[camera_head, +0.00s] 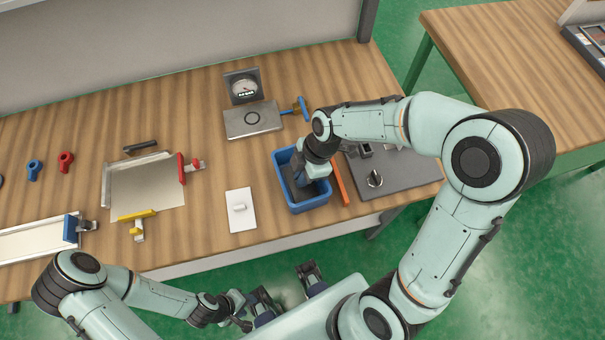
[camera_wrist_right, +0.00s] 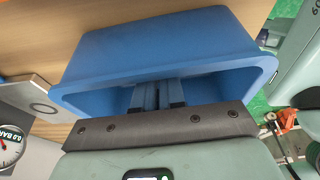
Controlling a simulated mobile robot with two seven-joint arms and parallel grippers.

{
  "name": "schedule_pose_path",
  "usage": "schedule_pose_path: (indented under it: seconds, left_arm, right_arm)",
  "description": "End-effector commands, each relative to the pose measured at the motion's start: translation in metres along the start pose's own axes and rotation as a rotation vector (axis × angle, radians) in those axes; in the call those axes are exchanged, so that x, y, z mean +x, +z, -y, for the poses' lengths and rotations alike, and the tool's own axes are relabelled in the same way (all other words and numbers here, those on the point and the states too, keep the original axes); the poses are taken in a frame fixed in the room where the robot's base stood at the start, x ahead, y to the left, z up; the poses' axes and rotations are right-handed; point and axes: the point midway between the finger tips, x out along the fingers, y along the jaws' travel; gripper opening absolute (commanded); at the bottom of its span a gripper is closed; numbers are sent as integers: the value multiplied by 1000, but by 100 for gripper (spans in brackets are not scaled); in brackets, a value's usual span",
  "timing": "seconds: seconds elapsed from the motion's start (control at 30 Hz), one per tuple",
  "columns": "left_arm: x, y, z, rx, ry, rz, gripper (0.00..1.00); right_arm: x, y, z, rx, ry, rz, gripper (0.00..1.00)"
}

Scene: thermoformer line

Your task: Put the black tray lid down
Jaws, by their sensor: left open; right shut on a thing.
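My right gripper (camera_head: 306,170) points down into a blue bin (camera_head: 321,206) on the workbench. It is shut on a dark piece (camera_head: 297,190), which I take as the black tray lid. Most of this piece is hidden by the gripper and the bin walls, and I cannot tell if it touches the bin floor. In the right wrist view the closed fingers (camera_wrist_right: 157,96) reach into the blue bin (camera_wrist_right: 165,50), and no lid can be made out. My left gripper (camera_head: 245,311) is open, low in front of the bench, away from the bin.
A white plate with a knob (camera_head: 240,222) lies left of the bin. An orange bar (camera_head: 340,181) and a dark grey plate (camera_head: 410,172) are close on its right. A gauge (camera_head: 243,87) and metal plate (camera_head: 252,121) stand behind. A clamped tray (camera_head: 147,188) lies further left.

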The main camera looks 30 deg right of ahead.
Motion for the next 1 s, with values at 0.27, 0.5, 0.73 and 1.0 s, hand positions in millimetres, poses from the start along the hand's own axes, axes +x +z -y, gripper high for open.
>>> schedule_pose_path:
  seconds: [0.27, 0.5, 0.73, 1.0]
  left_arm:
    - [4, 0, 2, 0, 0, 1, 43]
    - [3, 0, 1, 0, 0, 1, 43]
    - [-2, 0, -1, 0, 0, -1, 43]
    - [-8, -1, -3, 1, 1, -3, 43]
  right_arm:
    - [3, 1, 0, 0, 0, 0, 16]
    - [2, 1, 0, 0, 0, 0, 35]
    - [-4, -1, -1, 0, 2, 0, 35]
    - [-58, -1, -2, 1, 7, -1, 35]
